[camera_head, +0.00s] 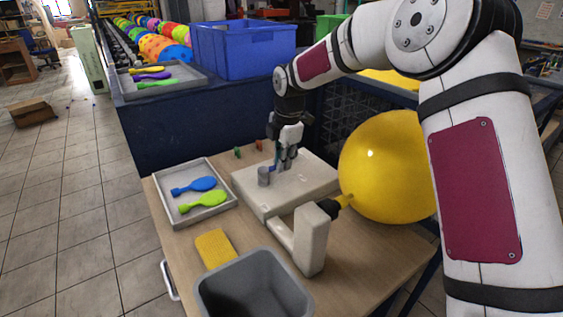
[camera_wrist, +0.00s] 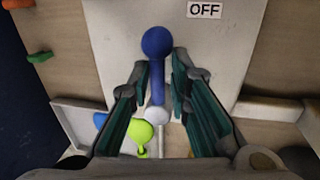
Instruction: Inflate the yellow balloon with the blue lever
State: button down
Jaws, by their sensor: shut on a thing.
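The yellow balloon (camera_head: 388,165) is large and round, with its neck on the nozzle of the white inflating machine (camera_head: 312,238). My arm hides part of its right side. My gripper (camera_wrist: 160,72) is shut on the lever's stem, with one finger on each side and the knob beyond the fingertips. In the head view my gripper (camera_head: 285,160) is low over the machine's top.
A grey tray (camera_head: 226,208) with blue and green flat balloons lies left of the machine. A grey bin (camera_head: 215,300) and a yellow sponge-like block (camera_head: 214,249) are in front. Small green (camera_head: 238,153) and orange (camera_head: 259,145) pieces lie behind. A blue crate (camera_head: 245,48) stands farther back.

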jog(key=shift+w, duration=0.2)
dwell(0.3)
jog(key=c, duration=1.6)
grip_release()
jog(key=shift+a, duration=0.1)
notch_tip(320, 180, up, 12)
jog(key=s+d, duration=0.1)
jog(key=s, duration=0.1)
jog(key=shift+d, duration=0.15)
jog(key=shift+f, duration=0.1)
